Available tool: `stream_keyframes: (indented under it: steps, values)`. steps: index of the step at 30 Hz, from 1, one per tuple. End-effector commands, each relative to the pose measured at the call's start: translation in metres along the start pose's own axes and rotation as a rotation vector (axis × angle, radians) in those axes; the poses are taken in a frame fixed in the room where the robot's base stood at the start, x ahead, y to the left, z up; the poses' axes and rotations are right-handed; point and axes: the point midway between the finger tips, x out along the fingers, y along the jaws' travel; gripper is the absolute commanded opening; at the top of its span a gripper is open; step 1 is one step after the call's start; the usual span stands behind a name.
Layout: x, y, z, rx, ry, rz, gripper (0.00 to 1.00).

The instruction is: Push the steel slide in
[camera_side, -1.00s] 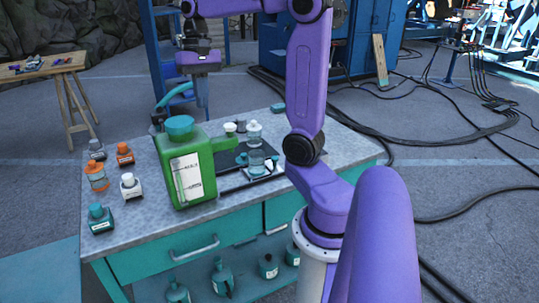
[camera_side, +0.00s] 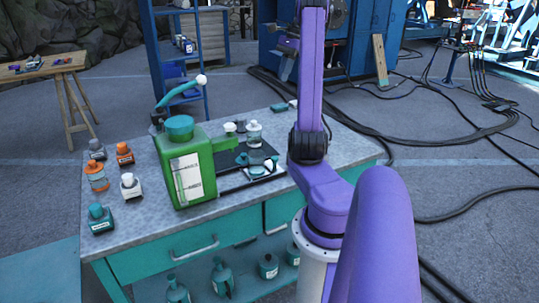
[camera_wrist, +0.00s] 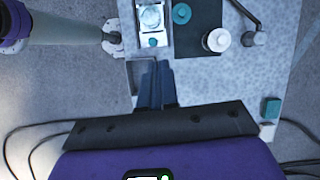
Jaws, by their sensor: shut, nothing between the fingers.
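My gripper (camera_wrist: 155,88) is shut and empty, its dark fingers together in the middle of the wrist view. In the side view it is mostly hidden behind my arm. A grey, shallow metal piece with raised edges (camera_wrist: 134,80) lies just left of the fingers and looks like the steel slide. I cannot tell whether the fingers touch it or how far in it is. Above it stands a pale fixture with a clear, round item (camera_wrist: 151,17) and a small teal part (camera_wrist: 153,42). In the side view this area (camera_side: 262,168) is small and partly blocked by my arm.
A large green container (camera_side: 187,170) stands on the workbench (camera_side: 130,226). Small bottles, including an orange one (camera_side: 97,177), stand left. A dark mat (camera_wrist: 196,30) carries a teal disc (camera_wrist: 181,13) and white round item (camera_wrist: 217,40). A teal block (camera_wrist: 270,108) sits at right.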

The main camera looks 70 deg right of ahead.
Motion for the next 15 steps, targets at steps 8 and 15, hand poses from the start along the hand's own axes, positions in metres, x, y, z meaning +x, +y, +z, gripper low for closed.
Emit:
stream_keyframes:
  steps: [8, 15]
  values:
    - [0.03, 0.008, -0.034, 0.088, -0.015, -0.018, 0.0]
    - [0.099, 0.009, -0.06, 0.086, -0.016, -0.015, 0.0]
